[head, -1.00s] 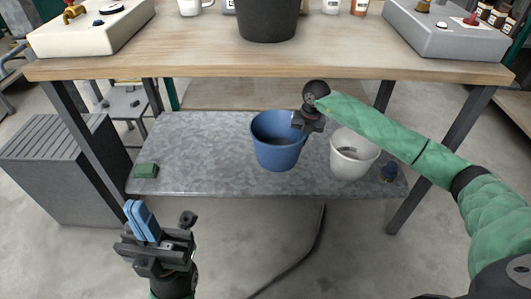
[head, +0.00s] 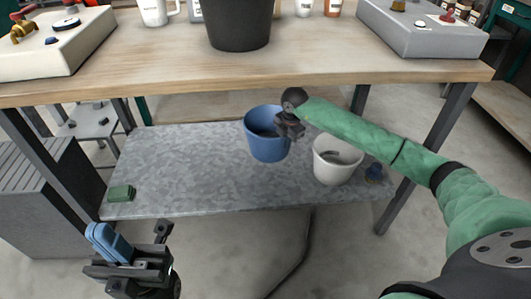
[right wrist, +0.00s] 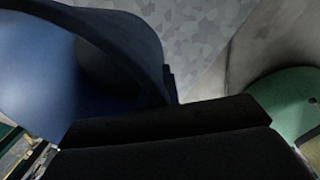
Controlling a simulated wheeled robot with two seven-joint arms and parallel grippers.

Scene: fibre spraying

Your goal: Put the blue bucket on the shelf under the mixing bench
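The blue bucket (head: 262,147) is upright over the grey shelf (head: 190,160) under the mixing bench (head: 300,75). I cannot tell whether its base touches the shelf. My right gripper (head: 289,127) is at the bucket's right rim and seems shut on it. The fingertips are hidden. In the right wrist view the bucket (right wrist: 50,70) fills the upper left, its rim running down to the dark gripper (right wrist: 165,125). My left gripper (head: 110,243) is empty of the bucket, low at the left in front of the shelf. Blue pieces show between or on its fingers.
A white bucket (head: 336,162) stands just right of the blue one, close under my right forearm. A small dark blue item (head: 374,173) is beside it. A green block (head: 121,193) lies at the shelf's left end. The shelf's left half is mostly clear. Bench legs (head: 425,160) flank the opening.

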